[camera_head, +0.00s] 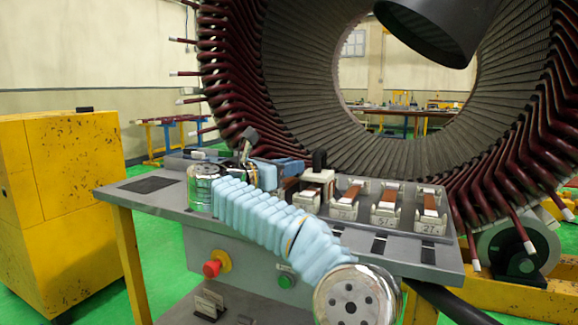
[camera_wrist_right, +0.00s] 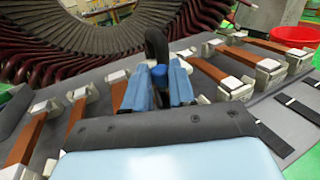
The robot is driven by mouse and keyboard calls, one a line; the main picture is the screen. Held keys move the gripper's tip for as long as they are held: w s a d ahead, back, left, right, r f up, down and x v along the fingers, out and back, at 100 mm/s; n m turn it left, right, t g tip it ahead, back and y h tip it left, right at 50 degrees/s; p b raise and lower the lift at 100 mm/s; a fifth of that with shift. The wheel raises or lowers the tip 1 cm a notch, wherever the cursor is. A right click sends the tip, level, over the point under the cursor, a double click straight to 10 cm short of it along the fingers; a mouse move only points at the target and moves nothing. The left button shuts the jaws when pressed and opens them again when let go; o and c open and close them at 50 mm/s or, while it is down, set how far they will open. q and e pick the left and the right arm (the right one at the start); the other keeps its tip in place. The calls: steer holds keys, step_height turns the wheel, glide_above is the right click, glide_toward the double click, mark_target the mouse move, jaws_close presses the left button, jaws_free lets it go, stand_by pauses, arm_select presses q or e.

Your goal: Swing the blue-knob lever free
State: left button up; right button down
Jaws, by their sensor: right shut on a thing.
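In the right wrist view the blue knob (camera_wrist_right: 159,71) sits between the two blue fingers of my right gripper (camera_wrist_right: 158,86), which are shut on it. A thick black curved piece (camera_wrist_right: 157,45) rises just behind the knob. In the head view my right gripper (camera_head: 298,166) reaches in from the left over the grey bench, at a pale clamp block (camera_head: 317,176) with a black upright piece (camera_head: 319,159). The knob itself is hidden there, and the lever's lower part cannot be made out. My left gripper is not in view.
The grey bench (camera_head: 150,199) holds a row of clamps with brown bars (camera_head: 386,199) and number labels right of the gripper. The large stator ring (camera_head: 240,90) stands close behind. A red button (camera_head: 211,268) is on the bench front. A yellow cabinet (camera_head: 75,180) stands left.

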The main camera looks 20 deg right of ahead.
steer(key=c, duration=0.9)
jaws_free()
steer(key=b+v, duration=0.1)
steer(key=v, duration=1.2)
steer(key=shift+s+a+b, duration=0.1)
steer(key=shift+a+b, duration=0.25)
steer(key=shift+b, duration=0.05)
